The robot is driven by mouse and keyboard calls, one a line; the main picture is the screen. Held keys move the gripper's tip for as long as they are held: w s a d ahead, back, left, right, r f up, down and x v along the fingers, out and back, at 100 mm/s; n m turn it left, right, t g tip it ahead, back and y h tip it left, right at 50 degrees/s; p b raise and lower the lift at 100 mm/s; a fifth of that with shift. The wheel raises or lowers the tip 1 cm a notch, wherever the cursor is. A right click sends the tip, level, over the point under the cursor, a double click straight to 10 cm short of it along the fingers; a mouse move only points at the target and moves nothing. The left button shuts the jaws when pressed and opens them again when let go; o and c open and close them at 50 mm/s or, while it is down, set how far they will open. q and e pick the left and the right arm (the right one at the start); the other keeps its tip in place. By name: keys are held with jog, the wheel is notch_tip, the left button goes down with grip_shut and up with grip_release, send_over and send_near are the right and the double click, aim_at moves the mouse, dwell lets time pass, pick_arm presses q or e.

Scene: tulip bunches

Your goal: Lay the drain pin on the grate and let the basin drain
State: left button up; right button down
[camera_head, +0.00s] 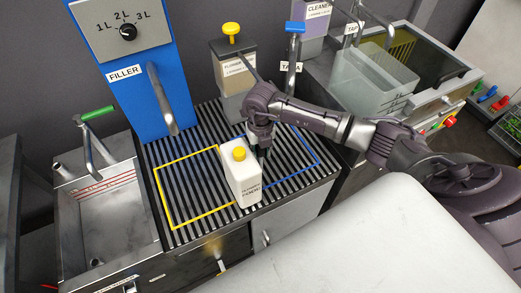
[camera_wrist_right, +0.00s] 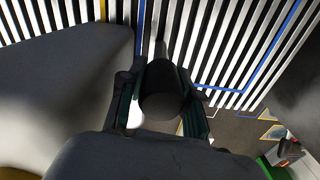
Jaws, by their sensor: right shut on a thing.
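My right gripper (camera_head: 262,150) is low over the slatted grate (camera_head: 190,160), just right of a white bottle with a yellow cap (camera_head: 243,178). In the right wrist view the gripper (camera_wrist_right: 165,100) is shut on a dark, round-ended cylinder, which I take to be the drain pin (camera_wrist_right: 165,92). Grate slats show beyond it; whether the pin touches them I cannot tell. The steel basin (camera_head: 120,205) with red level lines is at the left, under a green-handled tap. I cannot tell its water level. My left gripper is out of view.
Yellow and blue outlines mark the grate. The blue filler (camera_head: 125,60) stands behind it, with a yellow-knobbed container (camera_head: 232,75) and a blue-topped tap (camera_head: 294,45). A clear tank (camera_head: 372,85) is at the right. The yellow outline's left part is clear.

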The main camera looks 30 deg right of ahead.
jog(key=c, duration=1.1)
grip_release()
jog(key=shift+f, duration=0.1)
jog(key=shift+r, duration=0.25)
notch_tip(320, 180, up, 12)
jog(key=shift+f+b, duration=0.1)
jog(key=shift+b, duration=0.35)
jog(key=shift+s, duration=0.1)
